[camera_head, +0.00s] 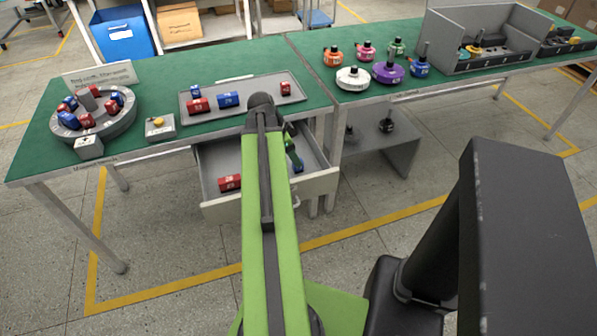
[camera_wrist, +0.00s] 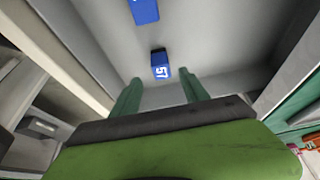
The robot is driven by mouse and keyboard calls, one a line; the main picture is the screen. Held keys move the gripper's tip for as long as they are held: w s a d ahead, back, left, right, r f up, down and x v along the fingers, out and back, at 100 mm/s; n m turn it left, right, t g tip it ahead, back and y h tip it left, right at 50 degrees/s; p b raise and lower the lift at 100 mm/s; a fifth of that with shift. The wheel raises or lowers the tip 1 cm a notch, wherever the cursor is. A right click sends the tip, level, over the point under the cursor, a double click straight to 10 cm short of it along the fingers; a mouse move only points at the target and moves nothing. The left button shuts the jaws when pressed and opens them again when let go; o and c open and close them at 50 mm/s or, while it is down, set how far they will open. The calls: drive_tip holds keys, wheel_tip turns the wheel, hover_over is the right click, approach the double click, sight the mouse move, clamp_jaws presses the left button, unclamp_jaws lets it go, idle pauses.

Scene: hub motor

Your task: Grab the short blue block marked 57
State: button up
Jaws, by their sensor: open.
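The short blue block marked 57 (camera_wrist: 161,65) lies on the grey drawer floor in the wrist view, with its white number facing me. It sits just beyond and between my two green fingertips. My gripper (camera_wrist: 161,82) is open, with nothing between the fingers. In the head view my gripper (camera_head: 292,150) reaches down into the open drawer (camera_head: 268,198), partly hidden by my arm. A bit of a blue block (camera_head: 298,168) shows beside it there; its number cannot be read.
A second, longer blue block (camera_wrist: 145,10) lies farther along the drawer floor. A red block (camera_head: 229,183) lies at the drawer's left. Drawer walls stand close on both sides. Above are the green table (camera_head: 160,88), a grey tray (camera_head: 240,112) with blocks and a round carousel (camera_head: 110,128).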

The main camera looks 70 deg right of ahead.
drive_tip(key=b+x, duration=0.4)
drive_tip(key=x, duration=0.1)
drive_tip(key=shift+w+f+b, duration=0.2)
drive_tip(key=shift+f+b, duration=0.05)
drive_tip(key=shift+b, duration=0.15)
drive_tip(key=shift+d+r, duration=0.1)
drive_tip(key=shift+r, duration=0.1)
clamp_jaws()
